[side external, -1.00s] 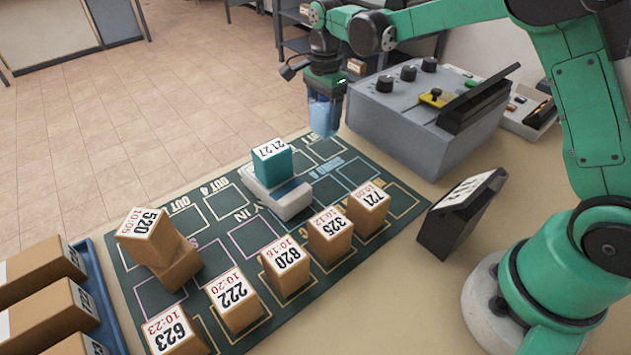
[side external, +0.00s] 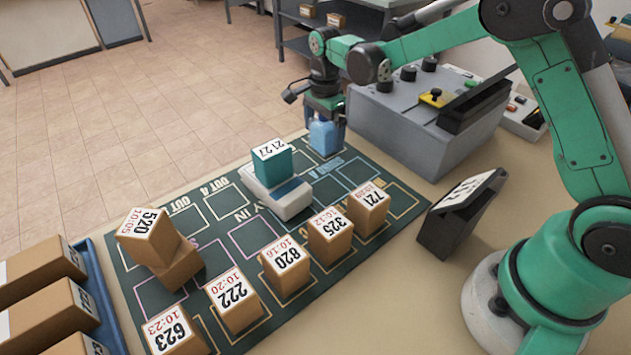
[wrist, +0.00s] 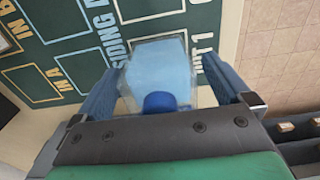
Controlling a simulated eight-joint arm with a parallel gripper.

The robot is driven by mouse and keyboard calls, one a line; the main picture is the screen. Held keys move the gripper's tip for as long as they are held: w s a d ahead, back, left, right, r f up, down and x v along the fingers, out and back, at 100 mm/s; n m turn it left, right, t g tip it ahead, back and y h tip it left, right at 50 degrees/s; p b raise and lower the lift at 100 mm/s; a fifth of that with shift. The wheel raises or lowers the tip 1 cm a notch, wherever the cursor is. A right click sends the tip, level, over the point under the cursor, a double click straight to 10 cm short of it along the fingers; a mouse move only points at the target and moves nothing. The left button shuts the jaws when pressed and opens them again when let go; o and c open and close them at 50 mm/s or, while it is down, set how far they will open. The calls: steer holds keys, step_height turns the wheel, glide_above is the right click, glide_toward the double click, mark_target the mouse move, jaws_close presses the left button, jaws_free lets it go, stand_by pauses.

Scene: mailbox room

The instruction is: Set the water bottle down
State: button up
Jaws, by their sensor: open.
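The water bottle (side external: 325,138) is light blue and stands upright at the far end of the dark green mat (side external: 206,223). In the wrist view the bottle (wrist: 160,70) shows from above with its dark blue cap. My gripper (side external: 326,122) is over the bottle, with one blue finger on each side of it. In the wrist view the gripper (wrist: 162,76) is open around the bottle. The bottle's base looks to be on the mat, beside the "OUT 1" lettering, though its contact is partly hidden.
A grey control box (side external: 405,125) stands close right of the bottle. A teal box (side external: 272,163) sits on a white scale (side external: 283,197) nearer the camera. Several numbered cartons, including 325 (side external: 330,235), line the mat's right side. A black stand (side external: 458,215) is right of the mat.

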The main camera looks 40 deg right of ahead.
step_height(320, 180, up, 12)
steer(key=shift+r, duration=0.15)
steer(key=s+a+f+n+t, duration=0.1)
steer(key=s+n+t, duration=0.6)
steer(key=s+n, duration=0.8)
steer(key=a+n, duration=0.1)
steer(key=n, duration=0.2)
steer(key=shift+s, duration=0.4)
steer(key=shift+f, duration=0.1)
